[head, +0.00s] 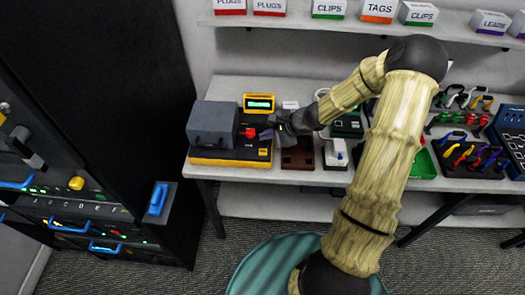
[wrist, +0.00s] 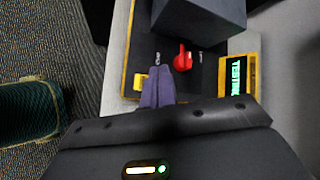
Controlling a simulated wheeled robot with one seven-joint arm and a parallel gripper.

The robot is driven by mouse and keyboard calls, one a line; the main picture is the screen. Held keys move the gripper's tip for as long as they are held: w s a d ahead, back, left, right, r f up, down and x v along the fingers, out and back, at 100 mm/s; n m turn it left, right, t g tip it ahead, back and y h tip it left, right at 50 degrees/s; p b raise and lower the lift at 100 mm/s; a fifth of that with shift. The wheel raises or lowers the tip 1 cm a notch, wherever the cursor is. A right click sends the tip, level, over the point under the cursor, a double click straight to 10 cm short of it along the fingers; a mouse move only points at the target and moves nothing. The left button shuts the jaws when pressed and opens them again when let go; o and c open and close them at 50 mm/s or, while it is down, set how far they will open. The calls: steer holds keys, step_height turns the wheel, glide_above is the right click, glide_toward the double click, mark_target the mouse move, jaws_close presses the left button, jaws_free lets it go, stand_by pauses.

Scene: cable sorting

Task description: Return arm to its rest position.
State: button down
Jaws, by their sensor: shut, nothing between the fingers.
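My arm (head: 385,160), with pale yellow, wood-like links and dark joints, reaches over the workbench from the lower right. My gripper (head: 266,134) is at the tester (head: 228,155), a black and yellow unit with a grey box, on the left end of the bench. In the wrist view its purple fingers (wrist: 157,82) are together with nothing between them. They point over the tester's panel, beside the red knob (wrist: 183,57) and the yellow button (wrist: 138,81). Whether they touch the panel cannot be told.
A lit green display (head: 259,102) stands behind the tester. Cable racks (head: 470,155) and a green tray (head: 424,165) are at the right. Labelled boxes (head: 329,9) line the shelf above. A dark cabinet (head: 100,120) stands left, with floor between it and the bench.

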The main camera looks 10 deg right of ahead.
stand_by(0.4)
steer(key=shift+s+a+r+n, duration=0.15)
steer(key=shift+s+a+n, duration=0.15)
steer(key=s+r+n+g+h, duration=0.1)
steer(key=s+r+n+h, duration=0.2)
steer(key=s+r+n, duration=0.3)
steer(key=s+r+n+g+h, duration=0.1)
steer(key=s+r+n+h, duration=0.3)
steer(key=s+n, duration=0.5)
steer(key=s+r, duration=0.2)
steer(key=s, duration=0.2)
steer(key=shift+s+a+r+n+g, duration=0.25)
steer(key=shift+s+a+n+g, duration=0.05)
steer(key=shift+s+g, duration=0.1)
steer(key=shift+w, duration=0.2)
steer(key=shift+s, duration=0.2)
steer(key=shift+w, duration=0.1)
stand_by(1.2)
